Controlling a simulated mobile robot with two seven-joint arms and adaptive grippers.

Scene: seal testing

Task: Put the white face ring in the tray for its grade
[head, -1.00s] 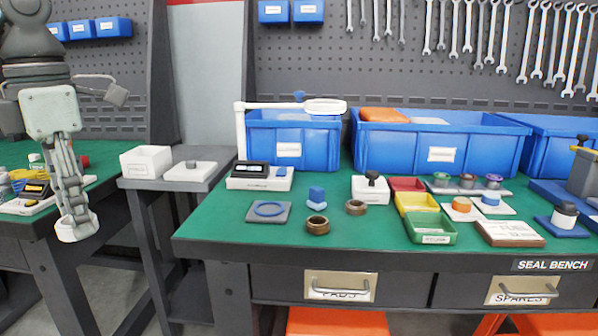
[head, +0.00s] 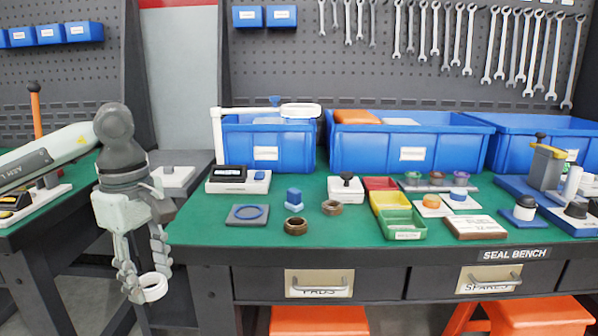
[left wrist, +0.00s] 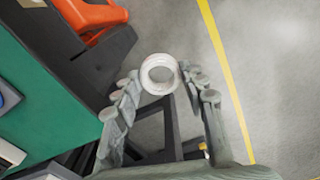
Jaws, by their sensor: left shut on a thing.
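My left gripper (head: 144,284) is shut on the white face ring (head: 154,292), held low over the floor, left of the seal bench's front corner. The ring also shows in the left wrist view (left wrist: 146,82), between the fingertips (left wrist: 160,76), with its hole facing the camera. Three small trays stand in a row on the bench: a red one (head: 380,183) at the back, a yellow one (head: 391,211) in the middle and a green one (head: 404,236) in front. The green tray has a label too small to read. My right gripper is out of view.
The green bench top (head: 340,229) has a clear front strip. Blue bins (head: 370,150) line the back.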

